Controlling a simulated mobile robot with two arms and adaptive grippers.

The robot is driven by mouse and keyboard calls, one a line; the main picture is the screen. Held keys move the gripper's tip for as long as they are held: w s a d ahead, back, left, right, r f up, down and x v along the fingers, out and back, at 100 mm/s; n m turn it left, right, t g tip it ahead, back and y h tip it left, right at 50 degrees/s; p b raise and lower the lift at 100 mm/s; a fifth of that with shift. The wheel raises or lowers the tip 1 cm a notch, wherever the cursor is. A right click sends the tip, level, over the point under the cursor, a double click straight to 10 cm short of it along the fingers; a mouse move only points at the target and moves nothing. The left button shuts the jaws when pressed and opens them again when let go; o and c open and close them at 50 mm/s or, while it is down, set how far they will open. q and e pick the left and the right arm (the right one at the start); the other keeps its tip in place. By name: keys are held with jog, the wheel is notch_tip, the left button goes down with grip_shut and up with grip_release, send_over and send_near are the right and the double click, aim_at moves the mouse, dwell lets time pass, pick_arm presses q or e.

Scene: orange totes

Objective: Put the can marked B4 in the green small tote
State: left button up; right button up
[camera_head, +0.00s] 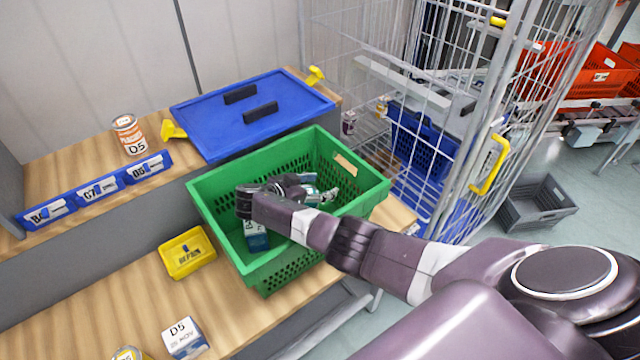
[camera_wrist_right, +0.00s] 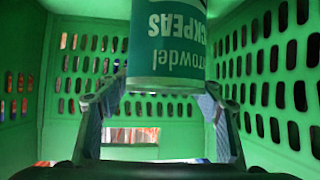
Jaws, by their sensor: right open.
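The green small tote (camera_head: 290,272) stands on the wooden bench at the centre of the head view. My right arm reaches down into it, and my right gripper (camera_head: 316,194) is inside. In the right wrist view, the gripper (camera_wrist_right: 157,103) is open, with one finger at each side of a green can (camera_wrist_right: 168,50). Its label reads CHICKPEAS upside down, and I cannot read a B4 mark on it. The can is mostly hidden in the head view. A blue and white box (camera_head: 256,238) also lies in the tote. My left gripper is not in view.
A blue lid or tray (camera_head: 290,95) lies behind the tote. An orange-labelled D5 can (camera_head: 128,135) stands on the back shelf. A small yellow bin (camera_head: 187,252) and a D5 box (camera_head: 184,338) are left of the tote. A wire cage (camera_head: 470,130) stands right.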

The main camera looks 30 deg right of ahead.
jog(key=b+v, duration=0.1)
jog(key=v, duration=1.1)
jog(key=shift+r, duration=0.45)
jog(key=shift+w, duration=0.1)
